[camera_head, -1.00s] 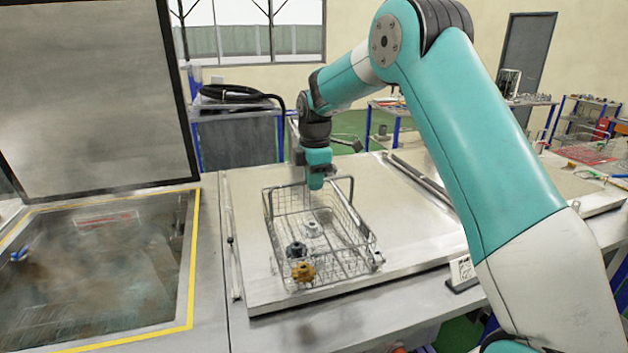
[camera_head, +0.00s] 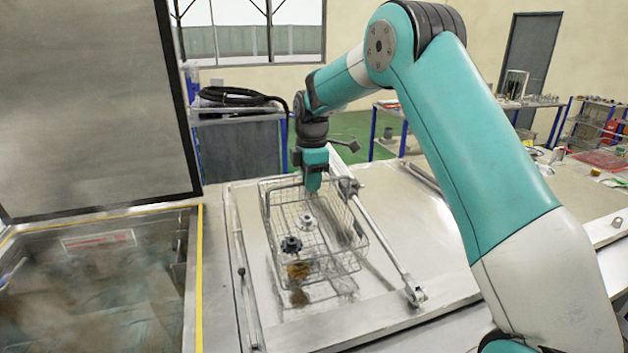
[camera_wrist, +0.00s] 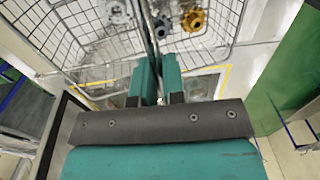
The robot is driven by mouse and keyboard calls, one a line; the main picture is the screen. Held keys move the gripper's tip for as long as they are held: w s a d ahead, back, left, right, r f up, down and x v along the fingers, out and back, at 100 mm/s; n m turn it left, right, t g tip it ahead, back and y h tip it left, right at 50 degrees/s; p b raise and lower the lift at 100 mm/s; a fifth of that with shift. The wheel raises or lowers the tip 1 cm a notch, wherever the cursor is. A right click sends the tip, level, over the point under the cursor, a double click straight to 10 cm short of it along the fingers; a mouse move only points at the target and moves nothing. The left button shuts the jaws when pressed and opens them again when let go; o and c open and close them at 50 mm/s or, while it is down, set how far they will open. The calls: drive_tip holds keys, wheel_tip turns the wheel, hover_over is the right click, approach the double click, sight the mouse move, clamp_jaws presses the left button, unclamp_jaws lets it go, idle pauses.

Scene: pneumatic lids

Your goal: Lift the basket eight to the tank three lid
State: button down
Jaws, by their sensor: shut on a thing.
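The wire basket (camera_head: 352,238) hangs slightly tilted above a closed tank lid (camera_head: 430,240), with its shadow on the lid beneath. My gripper (camera_head: 312,186) is shut on the basket's far edge or handle; the exact grip is partly hidden. In the basket are a gold part (camera_head: 298,270), a dark part (camera_head: 291,244) and a pale grey part (camera_head: 306,221). In the wrist view, my gripper's fingers (camera_wrist: 158,78) are close together at the basket's wire (camera_wrist: 80,40). I can read no number on the basket or lid.
An open tank (camera_head: 90,280) of murky liquid lies at left, its raised lid (camera_head: 90,100) standing behind it. A long metal rod (camera_head: 385,245) lies along the closed lid right of the basket. A bench (camera_head: 240,140) with a black hose stands behind.

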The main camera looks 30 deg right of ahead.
wheel_tip(320, 180, down, 5)
drive_tip(key=b, duration=0.3)
drive_tip(key=shift+r, duration=0.2)
idle(0.5)
drive_tip(key=c, duration=1.2)
unclamp_jaws()
drive_tip(key=shift+o, duration=0.4)
drive_tip(key=shift+s+f, duration=0.1)
drive_tip(key=shift+f, duration=0.05)
wheel_tip(320, 180, up, 30)
drive_tip(key=p, duration=1)
drive_tip(key=shift+f, duration=0.15)
drive_tip(key=shift+d, duration=0.1)
